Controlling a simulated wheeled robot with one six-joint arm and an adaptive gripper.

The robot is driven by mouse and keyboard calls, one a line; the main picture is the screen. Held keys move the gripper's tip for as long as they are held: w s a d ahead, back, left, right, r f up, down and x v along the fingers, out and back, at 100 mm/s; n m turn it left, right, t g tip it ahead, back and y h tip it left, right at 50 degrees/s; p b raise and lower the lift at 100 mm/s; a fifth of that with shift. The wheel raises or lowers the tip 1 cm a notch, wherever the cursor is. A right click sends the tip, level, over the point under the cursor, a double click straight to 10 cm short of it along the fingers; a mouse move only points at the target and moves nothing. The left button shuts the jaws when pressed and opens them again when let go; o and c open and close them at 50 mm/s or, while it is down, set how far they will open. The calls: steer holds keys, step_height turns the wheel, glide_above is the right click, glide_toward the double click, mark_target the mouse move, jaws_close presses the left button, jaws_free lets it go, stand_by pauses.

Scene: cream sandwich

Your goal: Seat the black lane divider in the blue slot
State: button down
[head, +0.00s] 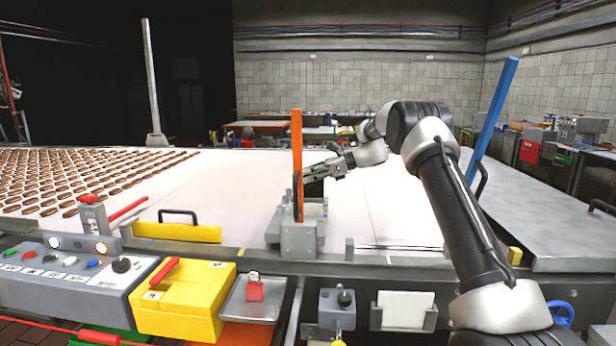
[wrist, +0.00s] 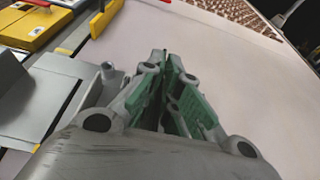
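My gripper (head: 308,179) is over the pale belt, just right of an upright orange post (head: 297,150). A dark piece that looks like the black lane divider (head: 315,188) shows below its fingers, partly behind the post's mount. In the wrist view my gripper (wrist: 165,66) has its green-padded fingers close together, with a thin dark strip, apparently the divider (wrist: 176,118), between them. A tilted blue post (head: 492,120) stands at the belt's right side. I cannot make out the blue slot; my arm covers part of that area.
A grey mount (head: 299,238) carries the orange post at the belt's front edge. Brown biscuits (head: 70,180) lie in rows at left. A yellow box (head: 180,308) and a button panel (head: 70,280) stand in front. The belt (head: 400,215) between the two posts is mostly clear.

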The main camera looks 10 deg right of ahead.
mark_target(309, 194)
steer(key=shift+f, duration=3.65)
steer(key=c, duration=1.6)
jaws_free()
steer(key=shift+o, duration=0.2)
steer(key=shift+d, duration=0.1)
steer(key=v, duration=1.1)
steer(key=shift+d+r, duration=0.2)
steer(key=shift+d, duration=0.1)
steer(key=shift+s, duration=0.15)
